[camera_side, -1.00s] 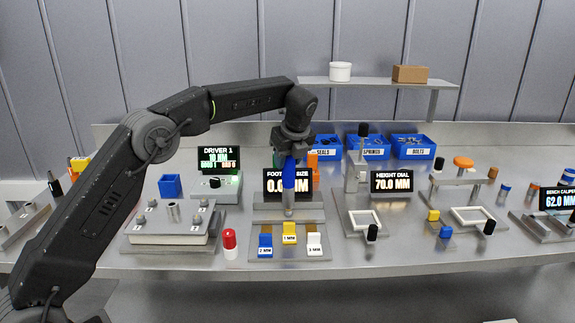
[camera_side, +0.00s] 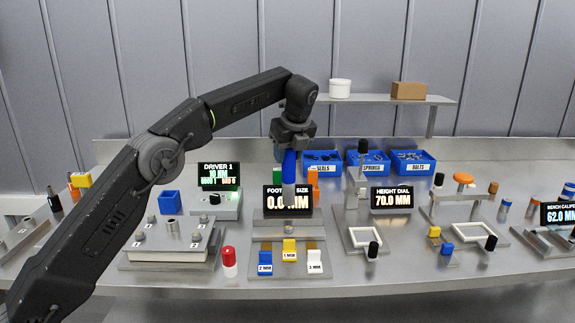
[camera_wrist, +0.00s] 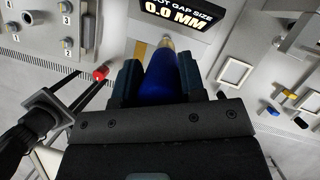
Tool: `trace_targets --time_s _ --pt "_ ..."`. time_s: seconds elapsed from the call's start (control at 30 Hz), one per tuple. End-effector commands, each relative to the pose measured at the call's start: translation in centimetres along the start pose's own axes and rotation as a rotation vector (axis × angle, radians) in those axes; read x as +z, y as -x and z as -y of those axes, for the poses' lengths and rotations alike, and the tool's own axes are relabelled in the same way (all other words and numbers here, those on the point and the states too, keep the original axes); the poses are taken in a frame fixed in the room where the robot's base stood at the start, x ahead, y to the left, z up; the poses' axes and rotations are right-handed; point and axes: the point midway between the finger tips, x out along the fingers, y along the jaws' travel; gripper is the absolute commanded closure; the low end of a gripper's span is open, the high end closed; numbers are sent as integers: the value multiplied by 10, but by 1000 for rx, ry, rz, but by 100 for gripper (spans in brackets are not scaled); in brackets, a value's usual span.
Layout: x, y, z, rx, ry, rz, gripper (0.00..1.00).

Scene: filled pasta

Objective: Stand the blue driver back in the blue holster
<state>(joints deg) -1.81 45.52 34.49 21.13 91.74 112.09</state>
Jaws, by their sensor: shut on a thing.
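My gripper (camera_side: 290,152) is shut on the blue driver (camera_side: 289,168). The driver hangs upright, with its blue handle in the jaws and its metal shank below, in front of the FOOT GAP SIZE display (camera_side: 274,211). In the wrist view the blue handle (camera_wrist: 160,78) lies between the two jaws (camera_wrist: 160,82), with the shank pointing toward that display. The blue holster (camera_side: 169,203) is an open-topped blue box on the bench, to the left of my gripper and left of the DRIVER 1 display. It looks empty from the side; its inside floor is hidden.
The DRIVER 1 unit (camera_side: 219,176) stands between my gripper and the holster. A steel plate block (camera_side: 170,244) with posts sits in front of the holster. Blue, yellow and white tagged blocks (camera_side: 289,251) and a red-capped cylinder (camera_side: 229,262) are in front. Blue bins (camera_side: 367,162) stand behind right.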

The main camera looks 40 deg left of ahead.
Motion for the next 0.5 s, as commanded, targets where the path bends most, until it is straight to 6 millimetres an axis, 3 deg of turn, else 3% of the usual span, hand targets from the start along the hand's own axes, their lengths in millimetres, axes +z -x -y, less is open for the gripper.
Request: trace_targets --time_s 0.1,0.5 --pt "8 18 1 -3 1 1 93" --pt "16 38 0 -3 2 2 93"
